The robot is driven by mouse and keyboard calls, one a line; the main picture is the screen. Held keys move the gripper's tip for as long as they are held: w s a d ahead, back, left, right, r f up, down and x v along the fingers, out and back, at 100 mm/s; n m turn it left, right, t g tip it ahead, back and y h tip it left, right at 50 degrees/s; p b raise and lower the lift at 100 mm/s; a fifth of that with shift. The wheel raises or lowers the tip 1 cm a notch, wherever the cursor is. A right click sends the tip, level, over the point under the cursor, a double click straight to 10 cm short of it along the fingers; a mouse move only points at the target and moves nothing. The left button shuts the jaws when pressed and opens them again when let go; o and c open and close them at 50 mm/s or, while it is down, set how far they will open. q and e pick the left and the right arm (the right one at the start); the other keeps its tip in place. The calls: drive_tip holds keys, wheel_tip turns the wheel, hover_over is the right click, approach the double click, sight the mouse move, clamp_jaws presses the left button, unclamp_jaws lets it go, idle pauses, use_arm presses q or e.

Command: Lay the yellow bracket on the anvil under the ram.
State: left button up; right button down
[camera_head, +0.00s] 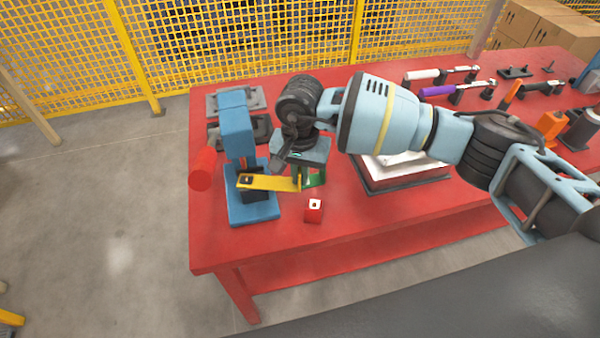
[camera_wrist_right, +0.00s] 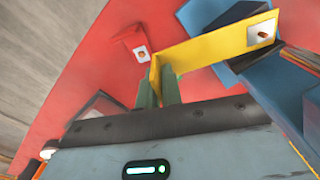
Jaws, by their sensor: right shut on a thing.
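The yellow bracket (camera_head: 270,183) is L-shaped, with a long flat arm and a short upturned end. My right gripper (camera_head: 312,178) is shut on the short end; its green fingers (camera_wrist_right: 162,90) pinch it in the right wrist view. The long arm (camera_wrist_right: 210,46) points left, its marked tip at the blue press (camera_head: 238,140). The dark anvil (camera_head: 254,194) shows partly below the bracket. I cannot tell whether the bracket touches it. The ram is not clearly visible. My left gripper is not in view.
A small red block with a white patch (camera_head: 314,211) sits on the red table (camera_head: 290,245) in front of the gripper. A red cylinder (camera_head: 203,169) is left of the press. A white-topped tray (camera_head: 405,180) lies under my forearm.

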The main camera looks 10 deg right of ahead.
drive_tip(key=shift+w+d, duration=0.15)
drive_tip(key=shift+w, duration=0.2)
